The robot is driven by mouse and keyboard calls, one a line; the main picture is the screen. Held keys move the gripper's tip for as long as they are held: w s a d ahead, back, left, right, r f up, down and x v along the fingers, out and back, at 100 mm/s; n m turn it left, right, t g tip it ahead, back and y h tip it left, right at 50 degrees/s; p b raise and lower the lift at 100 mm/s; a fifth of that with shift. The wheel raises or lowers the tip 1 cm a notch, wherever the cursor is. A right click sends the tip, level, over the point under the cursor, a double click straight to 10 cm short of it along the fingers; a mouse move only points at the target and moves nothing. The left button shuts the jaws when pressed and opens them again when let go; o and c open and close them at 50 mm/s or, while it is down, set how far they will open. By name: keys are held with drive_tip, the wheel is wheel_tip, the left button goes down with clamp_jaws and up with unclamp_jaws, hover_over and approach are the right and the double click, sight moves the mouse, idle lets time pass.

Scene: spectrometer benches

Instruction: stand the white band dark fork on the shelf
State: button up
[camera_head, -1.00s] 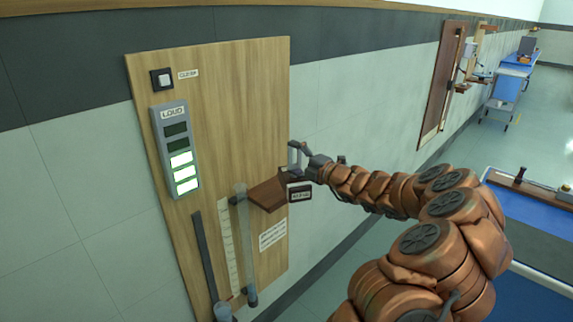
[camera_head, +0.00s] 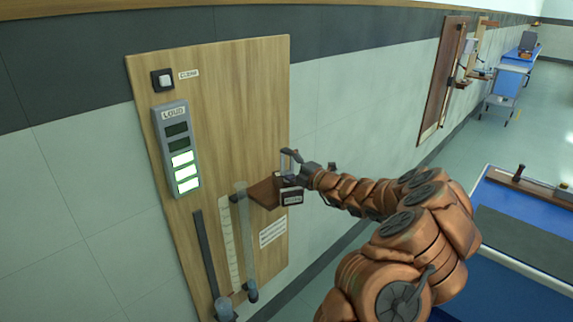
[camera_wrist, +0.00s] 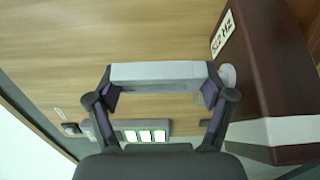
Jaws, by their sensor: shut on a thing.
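The white band dark fork has pale metal tines (camera_head: 287,165) above a dark box (camera_head: 291,197) with a small label. In the wrist view, the dark box (camera_wrist: 258,75) carries a "512 Hz" label and a white band (camera_wrist: 292,130). My gripper (camera_head: 292,156) is shut on the pale metal part, which spans between the fingertips in the wrist view (camera_wrist: 160,76). The brown shelf (camera_head: 263,191) sticks out from the wooden panel. The box overlaps the shelf's right end in the head view; I cannot tell whether it touches the shelf.
The wooden panel (camera_head: 225,110) holds a LOUD meter (camera_head: 178,150) with three lit bars and a switch (camera_head: 163,79). A clear upright tube (camera_head: 246,240) stands just left of the shelf. A blue-topped bench (camera_head: 500,210) is at the right.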

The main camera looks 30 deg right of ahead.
drive_tip(key=o, duration=1.7)
drive_tip(key=shift+f, duration=0.1)
drive_tip(key=shift+s+d, duration=0.1)
drive_tip(key=shift+s, duration=0.15)
drive_tip(key=b+v, duration=0.2)
drive_tip(key=v, duration=0.9)
drive_tip(key=shift+s, duration=0.25)
